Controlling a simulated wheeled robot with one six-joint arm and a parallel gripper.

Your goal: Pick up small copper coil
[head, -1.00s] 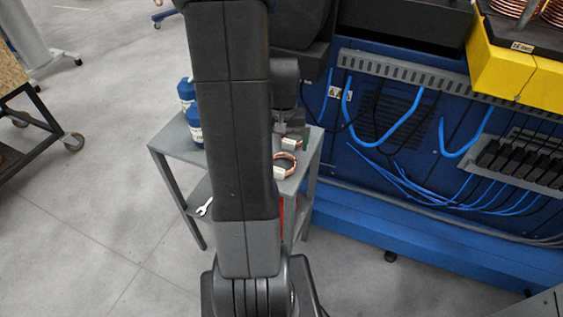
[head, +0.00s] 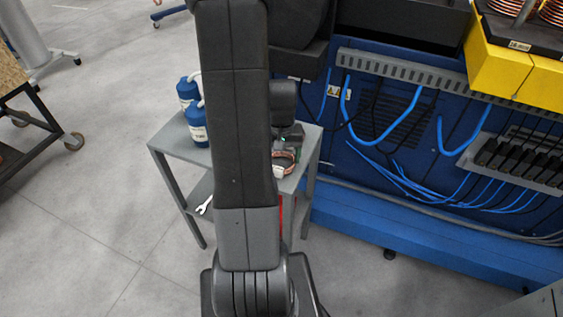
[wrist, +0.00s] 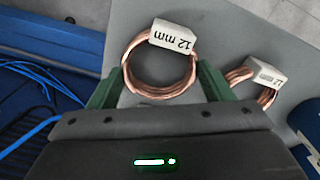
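A copper coil (wrist: 160,73) with a white tag reading "12 mm" lies on the grey table top (wrist: 225,25) in the wrist view. A second copper coil (wrist: 250,82) with a white tag lies to its right, partly hidden by my gripper. My gripper (wrist: 156,85) is open, its green fingers on either side of the "12 mm" coil. I cannot tell whether they touch it or how high they are above the table. In the head view one coil (head: 286,161) shows beside my arm; the other is hidden.
Blue bottles (head: 195,122) stand on the table's left part; one also edges into the wrist view at right (wrist: 315,125). A blue machine with hoses (head: 430,150) stands right behind the table. A wrench (head: 204,205) lies on the lower shelf.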

